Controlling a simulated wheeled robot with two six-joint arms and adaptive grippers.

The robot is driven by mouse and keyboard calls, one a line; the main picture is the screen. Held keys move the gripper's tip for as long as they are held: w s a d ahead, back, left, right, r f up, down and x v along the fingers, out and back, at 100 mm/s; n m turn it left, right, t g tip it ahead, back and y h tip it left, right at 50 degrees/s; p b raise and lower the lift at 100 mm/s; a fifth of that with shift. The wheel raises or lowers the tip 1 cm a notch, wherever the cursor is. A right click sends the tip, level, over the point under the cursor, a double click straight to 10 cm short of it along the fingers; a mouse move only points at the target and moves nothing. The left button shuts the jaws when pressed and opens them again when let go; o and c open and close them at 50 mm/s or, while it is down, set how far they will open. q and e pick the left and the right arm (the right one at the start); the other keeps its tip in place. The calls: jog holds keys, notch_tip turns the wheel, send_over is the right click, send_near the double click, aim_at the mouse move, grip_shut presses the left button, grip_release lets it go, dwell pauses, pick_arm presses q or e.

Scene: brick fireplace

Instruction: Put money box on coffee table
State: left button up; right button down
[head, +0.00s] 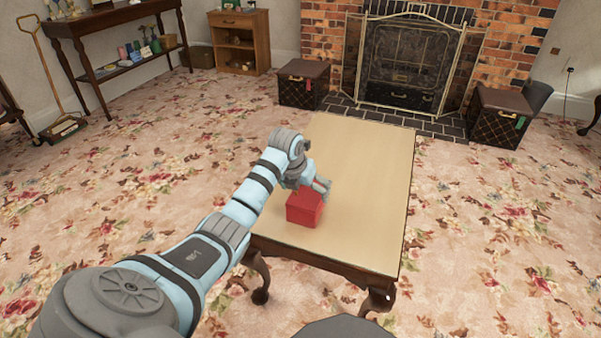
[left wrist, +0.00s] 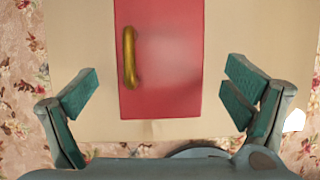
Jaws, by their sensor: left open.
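The money box (head: 303,211) is a red box on the near left part of the coffee table (head: 372,165). In the left wrist view its red face (left wrist: 180,60) shows a gold handle (left wrist: 130,57). My left gripper (head: 323,186) is just above and behind the box in the head view. In the left wrist view the left gripper (left wrist: 160,92) is open, with its fingers apart on either side of the box and not touching it. Part of the box's top is hidden by the gripper in the head view. My right gripper is not in view.
A brick fireplace with a mesh screen (head: 412,65) stands behind the table. Dark chests (head: 303,84) and (head: 497,117) flank it. A side table (head: 120,45) and small cabinet (head: 240,40) are at the back left. Carpet around the table is mostly clear, as is the tabletop's far part.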

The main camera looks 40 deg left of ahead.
pick_arm(q)
jog(key=p+v, duration=0.3)
jog(key=v, duration=0.3)
jog(key=shift+w+r, duration=0.1)
jog(key=shift+r, duration=0.1)
jog(key=p+v, duration=0.1)
jog(key=v, duration=0.1)
jog(key=shift+s+d+r, duration=0.1)
jog(key=shift+s+r, duration=0.15)
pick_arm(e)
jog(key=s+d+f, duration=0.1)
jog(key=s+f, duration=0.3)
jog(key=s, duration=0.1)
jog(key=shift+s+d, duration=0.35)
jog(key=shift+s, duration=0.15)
